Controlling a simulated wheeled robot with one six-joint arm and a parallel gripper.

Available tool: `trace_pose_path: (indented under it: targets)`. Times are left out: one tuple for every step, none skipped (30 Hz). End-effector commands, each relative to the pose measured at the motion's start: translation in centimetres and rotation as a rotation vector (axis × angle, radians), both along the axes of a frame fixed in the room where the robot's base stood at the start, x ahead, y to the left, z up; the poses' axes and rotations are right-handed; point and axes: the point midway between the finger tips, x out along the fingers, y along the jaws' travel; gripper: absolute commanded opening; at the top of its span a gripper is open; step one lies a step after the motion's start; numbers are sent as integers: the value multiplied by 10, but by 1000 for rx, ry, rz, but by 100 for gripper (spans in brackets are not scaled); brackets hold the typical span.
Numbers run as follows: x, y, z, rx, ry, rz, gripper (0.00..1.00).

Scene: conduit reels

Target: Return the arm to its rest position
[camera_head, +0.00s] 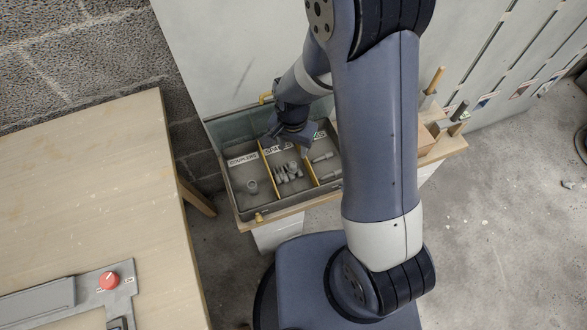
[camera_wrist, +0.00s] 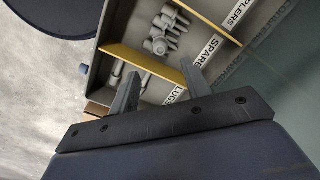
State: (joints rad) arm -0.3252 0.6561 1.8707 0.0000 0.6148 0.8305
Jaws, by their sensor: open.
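My gripper (camera_head: 304,148) hangs above the far side of a grey sorting box in the head view. Its dark fingers (camera_wrist: 158,88) stand apart in the wrist view, with nothing between them. The box (camera_head: 240,200) has yellow dividers and labels; one reads COUPLERS and another begins SPARE. The third label is partly covered. Grey fittings (camera_head: 288,172) lie in the middle compartment, a coupler (camera_head: 252,187) in the left one, and grey plug-like parts (camera_head: 324,157) in the right one. My arm runs down the middle of the head view and hides part of the scene behind it.
A wooden table (camera_head: 90,190) fills the left, with a red knob (camera_head: 109,280) on a grey plate. The box rests on a wooden bench (camera_head: 290,211). Wooden blocks and upright handles (camera_head: 436,80) stand right of my arm. Concrete floor (camera_head: 500,220) lies open at right.

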Motion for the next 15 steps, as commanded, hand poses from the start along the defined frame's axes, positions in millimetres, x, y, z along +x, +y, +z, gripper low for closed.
trace_pose_path:
  targets:
    - [1,0,8,1,-4,0,46]
    - [1,0,12,2,-3,0,46]
    - [1,0,16,1,-3,0,46]
    - [1,0,18,1,-3,0,46]
    - [1,0,20,1,-3,0,46]
    - [0,0,22,0,-1,0,46]
    - [0,0,23,0,-1,0,46]
    - [0,0,24,0,0,0,46]
    - [0,0,24,0,0,0,46]
    - [0,0,24,0,0,0,46]
    - [0,0,24,0,0,0,46]
    - [0,0,24,0,0,0,46]
    - [0,0,24,0,0,0,46]
    - [0,0,24,0,0,0,46]
    - [0,0,23,0,0,0,46]
